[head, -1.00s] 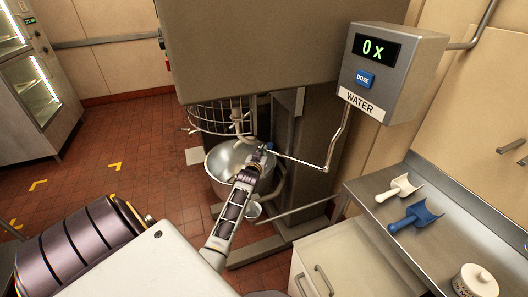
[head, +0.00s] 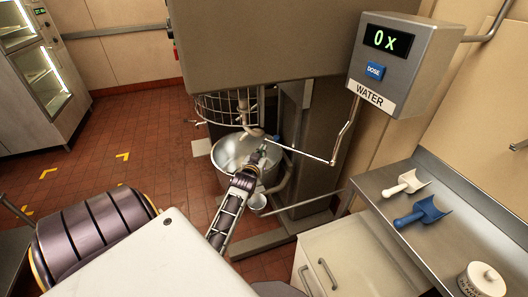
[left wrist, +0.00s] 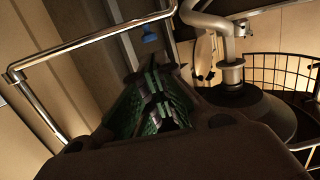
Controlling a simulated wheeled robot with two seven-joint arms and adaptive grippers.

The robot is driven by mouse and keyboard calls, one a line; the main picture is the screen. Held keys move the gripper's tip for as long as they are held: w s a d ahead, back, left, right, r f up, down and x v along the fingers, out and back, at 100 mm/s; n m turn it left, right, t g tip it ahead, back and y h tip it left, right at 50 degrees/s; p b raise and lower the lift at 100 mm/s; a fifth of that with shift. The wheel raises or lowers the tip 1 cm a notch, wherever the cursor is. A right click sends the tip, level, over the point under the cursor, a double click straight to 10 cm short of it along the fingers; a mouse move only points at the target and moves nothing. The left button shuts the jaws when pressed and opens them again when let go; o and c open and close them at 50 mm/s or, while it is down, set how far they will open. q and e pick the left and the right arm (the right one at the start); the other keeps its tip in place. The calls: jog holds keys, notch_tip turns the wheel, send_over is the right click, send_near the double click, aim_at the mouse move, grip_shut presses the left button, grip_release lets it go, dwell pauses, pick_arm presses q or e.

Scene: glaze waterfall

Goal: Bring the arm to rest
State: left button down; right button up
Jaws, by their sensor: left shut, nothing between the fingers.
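My left gripper (head: 258,152) is at the end of the arm that reaches forward to the mixer's steel bowl (head: 233,150). In the head view its tip overlaps the bowl's right rim; I cannot tell whether it touches. The fingers are small and dark there. In the left wrist view the gripper's green-and-dark fingers (left wrist: 158,98) are closed together with nothing between them. My right gripper is not in view.
The mixer's wire guard (head: 225,108) is above the bowl, and a metal water pipe (head: 335,140) runs close by. A water doser (head: 400,65) reads 0x. A steel counter (head: 375,182) at right holds a white scoop (head: 408,183), a blue scoop (head: 420,212) and a white jar (head: 482,279). Red floor tiles lie open at left.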

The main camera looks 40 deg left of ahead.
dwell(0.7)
pick_arm(q)
jog(key=s+d+f+m+g+h, duration=0.2)
jog(key=s+d+f+g, duration=0.15)
jog(key=d, duration=0.45)
jog(key=s+d+f+m+g+h, duration=0.25)
jog(key=s+d, duration=0.25)
jog(key=d, duration=0.3)
jog(key=s+d+f+m+g+h, duration=0.1)
jog(key=s+d+m+g+h, duration=0.3)
jog(key=s+d, duration=1.15)
jog(key=s+a+f+n+g+y, duration=0.1)
jog(key=s+f, duration=0.1)
jog(key=f, duration=1.5)
jog(key=s+a+f+g, duration=0.1)
jog(key=s+f, duration=0.1)
jog(key=f, duration=1.5)
jog(key=s+a+f, duration=0.2)
jog(key=s+f, duration=0.7)
jog(key=s, duration=0.2)
jog(key=s+a+f+g, duration=0.1)
jog(key=s+a+f, duration=0.1)
jog(key=s+f, duration=0.8)
jog(key=shift+s+g, duration=0.3)
jog(key=shift+s, duration=0.15)
jog(key=shift+f, duration=0.1)
